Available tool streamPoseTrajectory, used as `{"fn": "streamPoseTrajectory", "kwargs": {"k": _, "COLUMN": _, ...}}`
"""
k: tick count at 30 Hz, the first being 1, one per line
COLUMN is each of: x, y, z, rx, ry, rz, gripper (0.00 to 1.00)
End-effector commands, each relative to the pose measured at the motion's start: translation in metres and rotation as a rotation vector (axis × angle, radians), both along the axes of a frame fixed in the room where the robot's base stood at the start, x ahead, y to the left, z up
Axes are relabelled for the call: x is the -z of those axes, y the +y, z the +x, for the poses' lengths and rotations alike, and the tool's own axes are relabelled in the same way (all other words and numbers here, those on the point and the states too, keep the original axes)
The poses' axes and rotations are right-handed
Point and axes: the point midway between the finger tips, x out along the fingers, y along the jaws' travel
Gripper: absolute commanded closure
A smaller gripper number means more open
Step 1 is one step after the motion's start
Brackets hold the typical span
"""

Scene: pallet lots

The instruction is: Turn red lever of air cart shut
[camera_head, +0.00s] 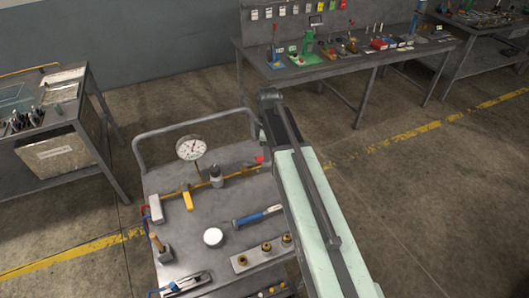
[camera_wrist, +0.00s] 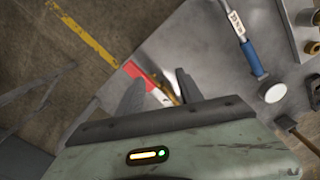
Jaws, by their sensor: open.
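The air cart (camera_head: 190,240) is a grey metal cart with a rail handle, below the middle of the head view. A brass pipe line runs across it, with a round gauge (camera_head: 191,148) standing up. The red lever (camera_head: 261,159) shows at the right end of this line, beside my arm. In the wrist view the red lever (camera_wrist: 138,74) has a pale part and lies by the brass pipe (camera_wrist: 172,86). My gripper (camera_wrist: 158,84) is open, with its fingers on either side of the lever's near part. Contact cannot be told. My arm hides the fingers in the head view.
A yellow lever (camera_head: 187,200), a blue-handled tool (camera_head: 258,216), a white round puck (camera_head: 213,237) and a block with brass fittings (camera_head: 262,255) lie on the cart. Floor is clear at right.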

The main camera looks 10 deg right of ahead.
Motion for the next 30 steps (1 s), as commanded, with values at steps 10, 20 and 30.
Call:
{"fn": "streamPoseTrajectory", "kwargs": {"k": 10, "x": -0.006, "y": -0.003, "z": 0.053, "rx": -0.510, "ry": 0.000, "rz": 0.000, "gripper": 0.56}}
{"fn": "streamPoseTrajectory", "kwargs": {"k": 20, "x": 0.023, "y": -0.003, "z": 0.051, "rx": -0.510, "ry": 0.000, "rz": 0.000, "gripper": 0.56}}
{"fn": "streamPoseTrajectory", "kwargs": {"k": 30, "x": 0.074, "y": -0.002, "z": 0.051, "rx": -0.509, "ry": 0.000, "rz": 0.000, "gripper": 0.56}}
